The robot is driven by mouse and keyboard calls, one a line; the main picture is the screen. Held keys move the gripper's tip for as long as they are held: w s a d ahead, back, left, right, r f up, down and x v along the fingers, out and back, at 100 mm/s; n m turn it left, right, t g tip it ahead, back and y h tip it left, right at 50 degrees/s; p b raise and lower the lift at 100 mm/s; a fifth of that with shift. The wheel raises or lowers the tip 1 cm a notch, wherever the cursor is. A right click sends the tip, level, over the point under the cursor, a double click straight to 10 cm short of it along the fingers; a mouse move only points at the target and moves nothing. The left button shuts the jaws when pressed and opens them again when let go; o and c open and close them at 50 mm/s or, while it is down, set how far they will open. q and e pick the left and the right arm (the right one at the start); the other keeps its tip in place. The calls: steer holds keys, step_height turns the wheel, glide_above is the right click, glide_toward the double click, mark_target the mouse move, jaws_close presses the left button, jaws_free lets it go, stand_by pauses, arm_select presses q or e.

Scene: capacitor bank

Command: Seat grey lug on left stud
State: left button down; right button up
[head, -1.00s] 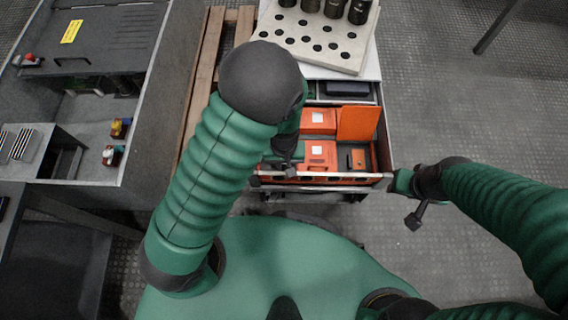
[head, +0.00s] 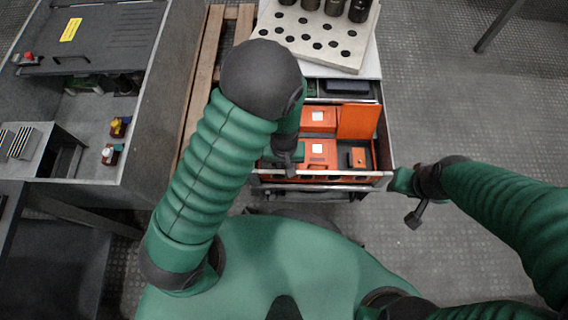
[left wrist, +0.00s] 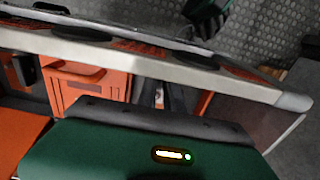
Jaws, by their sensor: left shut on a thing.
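My left gripper (head: 287,165) reaches down at the left side of the open drawer (head: 376,180), partly hidden by my own arm. In the left wrist view its narrow fingers (left wrist: 161,97) show below the pale drawer rim (left wrist: 190,73). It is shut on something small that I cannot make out. My right gripper (head: 413,218) is beside the drawer's right front corner, over the floor, and its jaws are too small to read. I cannot pick out the grey lug or the left stud in either view.
The drawer holds orange cases (head: 317,152) and an open orange lid (head: 358,121). A pale holed board (head: 316,42) with black cylinders stands behind it. At left is a grey cabinet (head: 95,100) with small red and yellow parts (head: 120,127). Wooden slats (head: 205,80) lie between.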

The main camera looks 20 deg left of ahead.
arm_select(q)
steer(key=c, duration=1.4)
jaws_free()
steer(key=shift+r, duration=0.1)
step_height(320, 180, up, 16)
steer(key=p, duration=1)
steer(key=s+a+r+m+t, duration=0.2)
steer(key=s+a+r+m, duration=0.1)
steer(key=a+r, duration=0.6)
step_height(320, 180, up, 33)
steer(key=p, duration=3.2)
steer(key=shift+s+d+t, duration=0.2)
steer(key=shift+s+t, duration=0.05)
steer(key=shift+t, duration=0.05)
